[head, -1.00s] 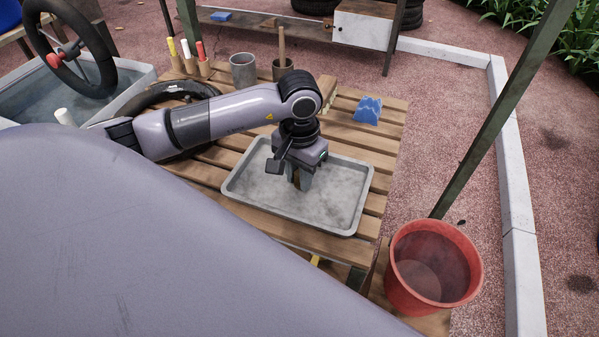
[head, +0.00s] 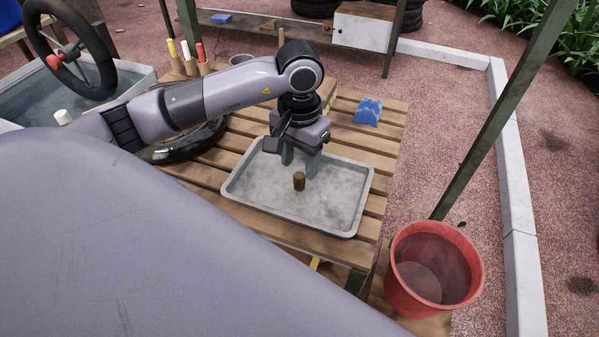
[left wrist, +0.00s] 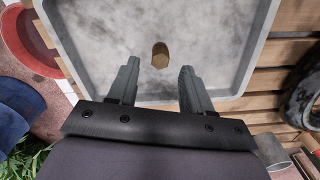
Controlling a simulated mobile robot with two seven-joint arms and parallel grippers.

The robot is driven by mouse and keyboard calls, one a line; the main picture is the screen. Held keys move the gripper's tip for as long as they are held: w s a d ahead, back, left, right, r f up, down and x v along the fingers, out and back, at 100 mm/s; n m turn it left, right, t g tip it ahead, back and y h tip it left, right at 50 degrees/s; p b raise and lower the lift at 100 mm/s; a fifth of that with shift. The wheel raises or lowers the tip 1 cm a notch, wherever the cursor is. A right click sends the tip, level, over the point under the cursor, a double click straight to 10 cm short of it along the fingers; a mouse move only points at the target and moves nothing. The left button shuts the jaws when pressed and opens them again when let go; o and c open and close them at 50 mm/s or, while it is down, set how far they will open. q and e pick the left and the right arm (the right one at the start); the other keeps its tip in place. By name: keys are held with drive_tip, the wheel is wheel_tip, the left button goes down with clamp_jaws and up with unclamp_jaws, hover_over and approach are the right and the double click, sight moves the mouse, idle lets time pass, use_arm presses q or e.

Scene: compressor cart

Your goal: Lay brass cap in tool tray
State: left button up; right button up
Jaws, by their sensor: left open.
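The brass cap (head: 299,181) stands on the floor of the grey tool tray (head: 335,222), near its middle. It also shows in the left wrist view (left wrist: 160,55), with bare tray around it. My left gripper (head: 299,172) is open and empty above the tray, its fingers raised over the cap. In the left wrist view its two fingertips (left wrist: 158,66) are apart, and the cap appears just beyond them and clear of both. My right gripper is not in view.
The tray rests on a slatted wooden table (head: 385,155). A red bucket (head: 435,262) stands at the right. A blue cloth (head: 368,111) lies behind the tray. A steering wheel (head: 72,55), markers and a dark ring (head: 190,142) are at the left.

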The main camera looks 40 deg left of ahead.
sight(299, 175)
use_arm(q)
wheel_tip(299, 175, up, 7)
drive_tip(key=shift+r, duration=0.15)
drive_tip(key=shift+s, duration=0.1)
idle(0.6)
